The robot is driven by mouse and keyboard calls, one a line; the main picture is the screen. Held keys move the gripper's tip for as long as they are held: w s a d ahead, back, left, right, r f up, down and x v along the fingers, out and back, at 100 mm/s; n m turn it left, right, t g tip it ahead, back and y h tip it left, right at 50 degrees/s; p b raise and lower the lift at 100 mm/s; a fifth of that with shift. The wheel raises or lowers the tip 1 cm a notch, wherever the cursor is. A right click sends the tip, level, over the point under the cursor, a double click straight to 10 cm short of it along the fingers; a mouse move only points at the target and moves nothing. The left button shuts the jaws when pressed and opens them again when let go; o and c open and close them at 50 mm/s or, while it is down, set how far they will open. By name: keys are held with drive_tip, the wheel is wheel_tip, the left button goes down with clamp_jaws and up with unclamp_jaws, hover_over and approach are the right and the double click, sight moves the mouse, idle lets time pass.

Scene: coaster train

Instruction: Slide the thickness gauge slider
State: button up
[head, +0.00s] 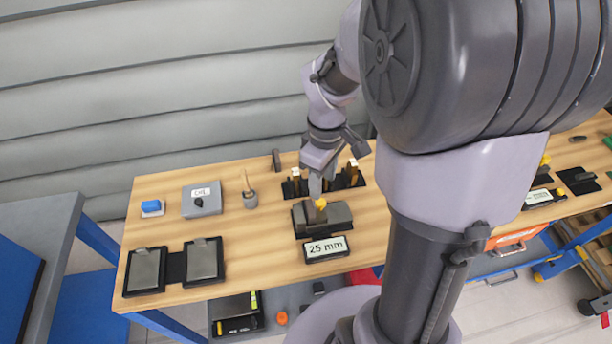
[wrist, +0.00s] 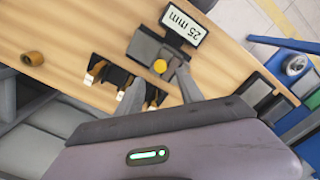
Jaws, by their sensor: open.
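The thickness gauge (head: 337,216) is a dark grey block on the wooden bench, with a yellow round knob (head: 320,203) on it. A sign reading "25 mm" (head: 326,249) stands at its front. In the wrist view the gauge (wrist: 144,46), the yellow knob (wrist: 159,66) and the sign (wrist: 182,23) also show. My gripper (wrist: 160,79) is open, and the knob appears between or just beyond its fingertips. In the head view my gripper (head: 316,188) is right by the knob. I cannot tell whether the fingers touch it. Part of the gauge is hidden by the fingers.
A dark rack (head: 296,187) with upright yellow-and-white pieces stands behind the gauge, close to my gripper. Bare wood lies between.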

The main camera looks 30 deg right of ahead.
sight(321, 201)
wheel_tip(321, 201, down, 7)
drive_tip(key=shift+b, duration=1.1)
drive_tip(key=shift+a, duration=0.1)
clamp_jaws()
idle(0.3)
